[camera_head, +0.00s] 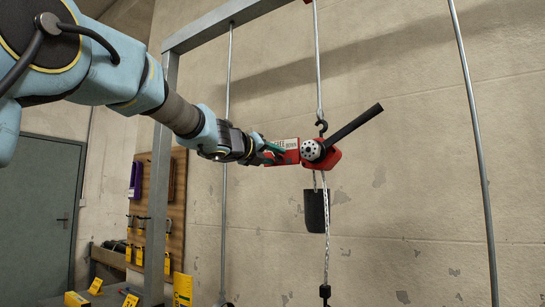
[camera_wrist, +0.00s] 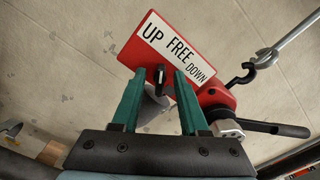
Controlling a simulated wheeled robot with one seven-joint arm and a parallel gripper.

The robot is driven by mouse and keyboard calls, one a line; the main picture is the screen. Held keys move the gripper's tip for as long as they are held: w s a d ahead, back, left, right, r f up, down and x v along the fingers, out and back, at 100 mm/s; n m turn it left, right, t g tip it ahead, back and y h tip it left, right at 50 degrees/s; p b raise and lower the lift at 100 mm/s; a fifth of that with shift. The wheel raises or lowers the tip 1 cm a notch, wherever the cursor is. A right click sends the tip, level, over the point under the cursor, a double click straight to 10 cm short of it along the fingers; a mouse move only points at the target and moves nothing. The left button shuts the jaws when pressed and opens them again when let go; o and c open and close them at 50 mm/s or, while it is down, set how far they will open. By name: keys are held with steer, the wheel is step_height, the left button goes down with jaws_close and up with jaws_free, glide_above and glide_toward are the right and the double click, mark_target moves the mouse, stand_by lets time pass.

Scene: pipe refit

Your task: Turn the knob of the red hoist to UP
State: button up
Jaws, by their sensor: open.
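The red hoist (camera_head: 324,158) hangs from a hook in the head view. In the wrist view the red hoist (camera_wrist: 193,71) shows a white label reading UP, FREE and DOWN. Its small black knob (camera_wrist: 160,73) sits at the lower edge of the label plate, and I cannot tell which word it points to. My gripper (camera_wrist: 158,84) is open, with one green finger on each side of the knob and a gap visible beside it. In the head view my gripper (camera_head: 270,152) reaches the hoist's left side and hides the knob.
A long black lever (camera_head: 352,127) sticks out to the upper right of the hoist. A chain (camera_head: 326,228) and a dark bag (camera_head: 316,211) hang below. A grey steel frame post (camera_head: 160,190) stands to the left. The wall behind is bare.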

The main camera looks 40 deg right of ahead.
steer(key=b+v, duration=0.3)
steer(key=v, duration=0.7)
steer(key=shift+a, duration=0.4)
